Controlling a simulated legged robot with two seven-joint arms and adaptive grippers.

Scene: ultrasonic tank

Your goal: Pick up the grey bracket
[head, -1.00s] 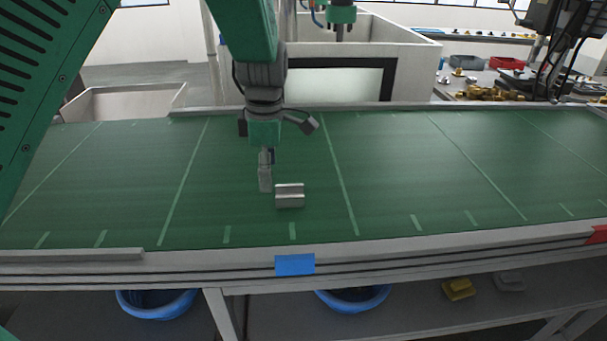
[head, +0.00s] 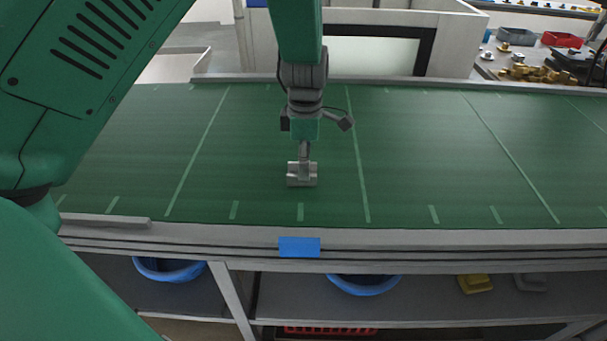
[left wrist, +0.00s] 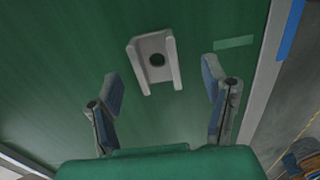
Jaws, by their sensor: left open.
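The grey bracket (head: 301,180) lies on the green conveyor belt (head: 255,150), close to its front edge. In the left wrist view the bracket (left wrist: 152,61) is a small channel shape with two raised sides and a dark round hole. My left gripper (head: 303,165) points down just over the bracket and partly covers it in the head view. In the left wrist view its two fingers (left wrist: 160,95) are wide apart, with the bracket beyond the tips, roughly between their lines. Nothing is held. My right gripper is not in view.
A grey rail (head: 400,238) with a blue tag (head: 299,247) runs along the belt's front. Blue bins (head: 363,284) and a yellow part (head: 475,283) are on the shelf below. A pale tank (head: 440,40) stands behind. The belt around the bracket is clear.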

